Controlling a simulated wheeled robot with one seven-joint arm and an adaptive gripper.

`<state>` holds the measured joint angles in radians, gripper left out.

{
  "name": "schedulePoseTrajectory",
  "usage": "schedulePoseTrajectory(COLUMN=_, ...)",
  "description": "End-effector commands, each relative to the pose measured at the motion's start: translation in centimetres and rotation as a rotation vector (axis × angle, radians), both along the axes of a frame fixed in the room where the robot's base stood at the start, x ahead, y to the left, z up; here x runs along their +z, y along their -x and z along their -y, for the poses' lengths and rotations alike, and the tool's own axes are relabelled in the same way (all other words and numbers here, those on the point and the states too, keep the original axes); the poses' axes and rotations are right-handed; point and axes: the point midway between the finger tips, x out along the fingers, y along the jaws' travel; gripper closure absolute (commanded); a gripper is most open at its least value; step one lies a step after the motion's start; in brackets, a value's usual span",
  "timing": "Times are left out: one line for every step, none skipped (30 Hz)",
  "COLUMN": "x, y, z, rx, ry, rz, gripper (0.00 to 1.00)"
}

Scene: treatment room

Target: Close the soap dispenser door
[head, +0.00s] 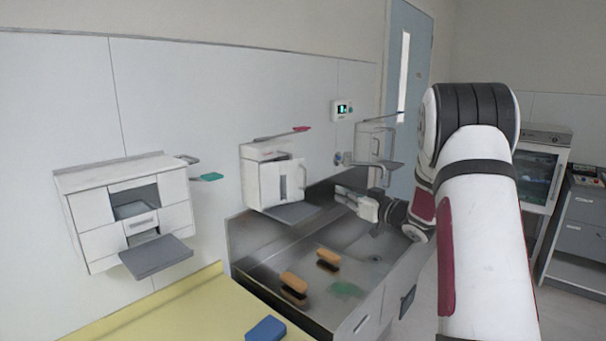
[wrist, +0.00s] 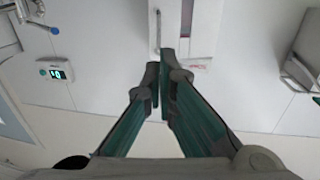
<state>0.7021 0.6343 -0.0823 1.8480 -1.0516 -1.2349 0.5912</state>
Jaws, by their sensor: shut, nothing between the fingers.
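The white wall dispenser (head: 270,180) with a pink lever on top hangs above the sink's left end in the head view. Its front door (head: 293,182) carries an upright handle and seems to stand out from the body; the exact angle is hard to tell. In the wrist view the dispenser (wrist: 205,25) is at the top centre, with the handle and a pinkish area beside it. My gripper (head: 341,193) is to the right of the dispenser over the sink. Its fingers (wrist: 160,66) are shut and empty, pointing toward the dispenser's handle side. Contact cannot be told.
A white cabinet (head: 85,205) with open flaps is at left. Below is a steel sink (head: 262,240) with two orange-brown brushes (head: 328,257); a yellow counter (head: 185,315) is in front.

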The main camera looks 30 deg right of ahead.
Motion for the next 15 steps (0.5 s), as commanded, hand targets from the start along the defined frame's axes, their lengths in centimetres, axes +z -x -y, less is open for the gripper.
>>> schedulePoseTrajectory(x=0.1, y=0.2, z=0.0, rx=-0.002, ry=0.002, rz=-0.004, gripper=1.00)
schedulePoseTrajectory(x=0.0, y=0.2, z=-0.1, rx=-0.003, ry=0.002, rz=-0.006, gripper=1.00)
schedulePoseTrajectory(x=-0.1, y=0.0, z=-0.1, rx=-0.003, ry=0.003, rz=-0.006, gripper=1.00)
schedulePoseTrajectory(x=-0.1, y=-0.3, z=-0.2, rx=-0.002, ry=0.003, rz=-0.006, gripper=1.00)
schedulePoseTrajectory(x=-0.1, y=-0.6, z=-0.2, rx=-0.002, ry=0.003, rz=-0.006, gripper=1.00)
schedulePoseTrajectory(x=-0.1, y=-1.2, z=-0.4, rx=-0.001, ry=0.004, rz=-0.006, gripper=1.00)
schedulePoseTrajectory(x=-0.2, y=-1.6, z=-0.5, rx=0.000, ry=0.003, rz=-0.006, gripper=1.00)
schedulePoseTrajectory(x=-0.2, y=-2.1, z=-0.6, rx=0.001, ry=0.002, rz=-0.006, gripper=1.00)
schedulePoseTrajectory(x=-0.2, y=-2.8, z=-0.7, rx=0.000, ry=0.002, rz=-0.006, gripper=1.00)
schedulePoseTrajectory(x=-0.2, y=-3.3, z=-0.8, rx=0.000, ry=0.002, rz=-0.006, gripper=1.00)
schedulePoseTrajectory(x=-0.2, y=-3.9, z=-1.0, rx=0.001, ry=0.003, rz=-0.005, gripper=1.00)
schedulePoseTrajectory(x=-0.2, y=-4.7, z=-1.2, rx=0.002, ry=0.002, rz=-0.006, gripper=1.00)
schedulePoseTrajectory(x=-0.2, y=-5.3, z=-1.2, rx=0.001, ry=0.003, rz=-0.006, gripper=1.00)
schedulePoseTrajectory(x=-0.2, y=-5.9, z=-1.3, rx=0.001, ry=0.003, rz=-0.005, gripper=1.00)
schedulePoseTrajectory(x=-0.2, y=-6.7, z=-1.5, rx=0.001, ry=0.003, rz=-0.005, gripper=1.00)
